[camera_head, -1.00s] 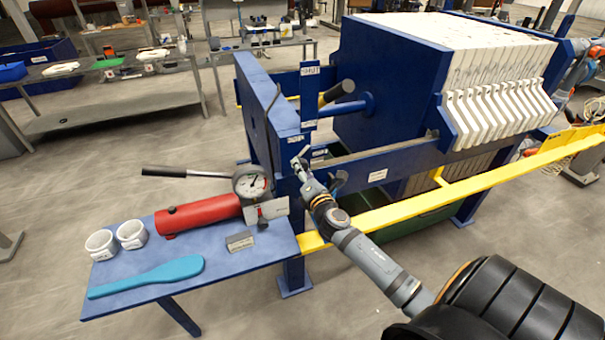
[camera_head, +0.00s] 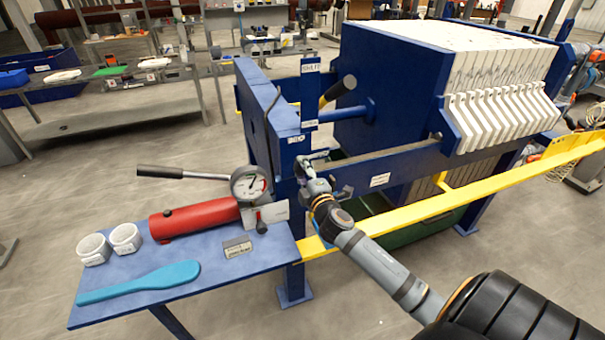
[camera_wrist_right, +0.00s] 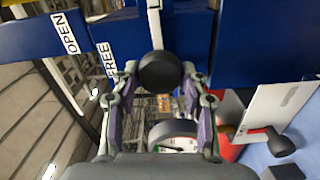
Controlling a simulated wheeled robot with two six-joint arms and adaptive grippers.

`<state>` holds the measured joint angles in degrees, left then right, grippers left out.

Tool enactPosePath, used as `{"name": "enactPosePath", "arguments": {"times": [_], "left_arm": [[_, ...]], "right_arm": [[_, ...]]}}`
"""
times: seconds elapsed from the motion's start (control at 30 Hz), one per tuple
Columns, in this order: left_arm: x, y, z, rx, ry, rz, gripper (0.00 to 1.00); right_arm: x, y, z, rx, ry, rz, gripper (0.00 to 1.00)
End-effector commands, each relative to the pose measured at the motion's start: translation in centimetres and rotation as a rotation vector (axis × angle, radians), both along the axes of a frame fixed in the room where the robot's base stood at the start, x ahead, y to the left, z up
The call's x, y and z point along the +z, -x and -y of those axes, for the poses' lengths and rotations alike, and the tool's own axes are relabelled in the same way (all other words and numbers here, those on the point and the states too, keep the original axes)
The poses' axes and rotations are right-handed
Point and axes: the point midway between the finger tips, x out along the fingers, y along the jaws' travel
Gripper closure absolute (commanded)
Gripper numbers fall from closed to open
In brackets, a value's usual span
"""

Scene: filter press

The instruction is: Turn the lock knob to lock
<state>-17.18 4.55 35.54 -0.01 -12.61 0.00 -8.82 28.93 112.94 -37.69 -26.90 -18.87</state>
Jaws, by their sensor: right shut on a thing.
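The lock knob (camera_wrist_right: 160,72) is a dark round knob on a pale metal bar, seen at the upper middle of the right wrist view. My right gripper (camera_wrist_right: 160,75) has its two fingers on either side of it and is shut on it. In the head view my right gripper (camera_head: 308,160) is at the blue end post of the press, where the knob is too small and covered to make out. My left gripper is not in view.
A blue side table (camera_head: 150,312) holds a red pump cylinder (camera_head: 194,219), a round gauge (camera_head: 250,183), white rings and a turquoise paddle (camera_head: 140,282). A yellow rail (camera_head: 430,206) runs along the press front. White filter plates (camera_head: 503,118) stand at the right.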

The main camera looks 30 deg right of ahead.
Motion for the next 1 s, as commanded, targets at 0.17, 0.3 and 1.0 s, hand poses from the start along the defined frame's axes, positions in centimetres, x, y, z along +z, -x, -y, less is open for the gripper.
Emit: {"name": "enactPosePath", "arguments": {"times": [0.17,0.3,1.0], "left_arm": [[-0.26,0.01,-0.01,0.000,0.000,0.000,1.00],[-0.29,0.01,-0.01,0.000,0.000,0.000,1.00],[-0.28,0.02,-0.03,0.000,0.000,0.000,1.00]], "right_arm": [[-0.11,0.01,0.04,-0.001,-0.039,0.007,0.87],[-0.09,0.01,0.04,-0.002,-0.053,0.010,0.87],[-0.04,0.00,0.01,-0.001,-0.054,0.012,0.33]]}}
